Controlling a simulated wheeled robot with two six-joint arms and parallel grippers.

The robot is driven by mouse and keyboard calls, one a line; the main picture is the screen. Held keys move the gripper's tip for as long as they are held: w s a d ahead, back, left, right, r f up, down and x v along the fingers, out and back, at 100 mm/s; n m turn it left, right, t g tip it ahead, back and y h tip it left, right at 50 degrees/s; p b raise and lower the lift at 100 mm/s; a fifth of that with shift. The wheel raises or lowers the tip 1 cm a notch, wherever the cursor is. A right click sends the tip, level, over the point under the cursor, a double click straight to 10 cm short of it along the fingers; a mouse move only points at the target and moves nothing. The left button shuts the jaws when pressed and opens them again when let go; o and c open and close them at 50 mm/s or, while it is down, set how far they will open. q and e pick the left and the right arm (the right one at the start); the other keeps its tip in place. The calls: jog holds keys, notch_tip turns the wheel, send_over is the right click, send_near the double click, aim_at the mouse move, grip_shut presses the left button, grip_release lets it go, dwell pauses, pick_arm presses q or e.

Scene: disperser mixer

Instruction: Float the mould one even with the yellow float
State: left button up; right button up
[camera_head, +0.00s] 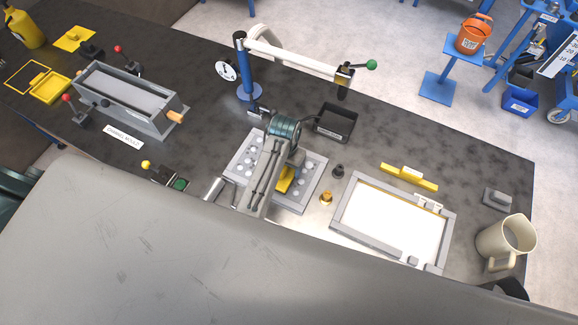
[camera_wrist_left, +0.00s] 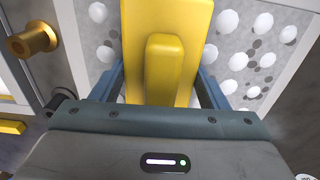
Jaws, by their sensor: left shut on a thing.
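The yellow float (camera_head: 286,180) is in my left gripper (camera_head: 290,164), over a grey rectangular frame (camera_head: 232,169) dotted with white round lumps. In the left wrist view the raised handle of the float (camera_wrist_left: 165,65) lies between the two blue-grey fingers of the gripper (camera_wrist_left: 163,85), which are shut on it. White lumps in grey material show on both sides of the float (camera_wrist_left: 180,18). My arm hides the frame's middle, and I cannot tell whether the float touches the surface. Which frame is mould one is not readable. My right gripper is not in view.
A white-filled grey frame (camera_head: 352,229) lies to the right, with a yellow bar-shaped tool (camera_head: 409,176) behind it. A beige jug (camera_head: 495,240) stands at the right edge. A blue post (camera_head: 243,65) and a black tray (camera_head: 335,123) stand behind my gripper. A grey trough (camera_head: 127,100) is at left.

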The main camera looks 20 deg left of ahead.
pick_arm(q)
jog(key=shift+w+a, duration=0.15)
jog(key=shift+a, duration=0.7)
jog(key=shift+w+a, duration=0.1)
jog(key=shift+a, duration=0.75)
jog(key=shift+r, duration=3)
